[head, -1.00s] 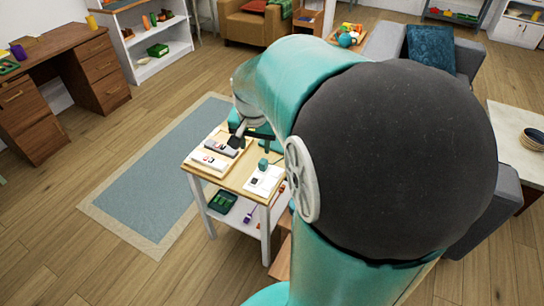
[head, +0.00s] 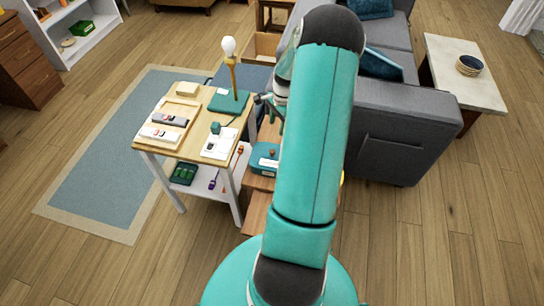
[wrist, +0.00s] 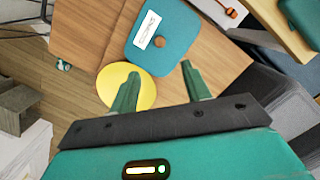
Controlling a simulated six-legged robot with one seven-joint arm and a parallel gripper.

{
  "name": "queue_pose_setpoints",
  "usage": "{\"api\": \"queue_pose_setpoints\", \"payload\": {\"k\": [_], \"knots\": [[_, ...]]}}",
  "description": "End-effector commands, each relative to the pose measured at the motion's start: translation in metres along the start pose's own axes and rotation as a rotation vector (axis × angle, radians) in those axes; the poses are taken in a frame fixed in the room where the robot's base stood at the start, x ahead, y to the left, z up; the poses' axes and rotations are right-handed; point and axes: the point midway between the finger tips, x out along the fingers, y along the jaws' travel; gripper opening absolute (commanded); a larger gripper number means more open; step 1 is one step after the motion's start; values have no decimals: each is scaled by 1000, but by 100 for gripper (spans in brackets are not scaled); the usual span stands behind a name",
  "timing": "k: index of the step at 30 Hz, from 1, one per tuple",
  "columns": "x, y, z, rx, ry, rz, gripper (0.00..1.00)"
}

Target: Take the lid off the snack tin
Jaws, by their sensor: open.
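The snack tin (head: 265,160) is a teal, rounded-square box with a white label, standing on a low wooden surface (head: 257,213) beside the white-legged table. In the wrist view the tin (wrist: 178,30) is seen from above, with a round brown knob (wrist: 160,42) on its lid. The lid appears to be on. My gripper (wrist: 160,72) is open and empty, its two green fingers pointing toward the tin's knob side and apart from it. In the head view my gripper (head: 268,106) is above the tin, partly hidden by my arm.
A yellow round thing (wrist: 145,92) lies next to the tin, partly behind a finger. The white-legged table (head: 187,148) holds a lamp (head: 232,70), remotes and a small teal block. A grey sofa (head: 385,140) stands to the right. Floor at left is clear.

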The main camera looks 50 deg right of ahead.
Motion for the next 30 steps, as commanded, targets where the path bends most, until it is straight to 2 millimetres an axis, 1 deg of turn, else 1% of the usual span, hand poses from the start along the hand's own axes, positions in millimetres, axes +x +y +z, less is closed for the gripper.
{"api": "queue_pose_setpoints", "payload": {"k": [12,20,27,30], "knots": [[72,1,0,2,-4,3,48],[94,1,0,2,-3,3,48],[129,1,0,1,-3,2,48],[136,0,0,1,-2,1,48]]}}
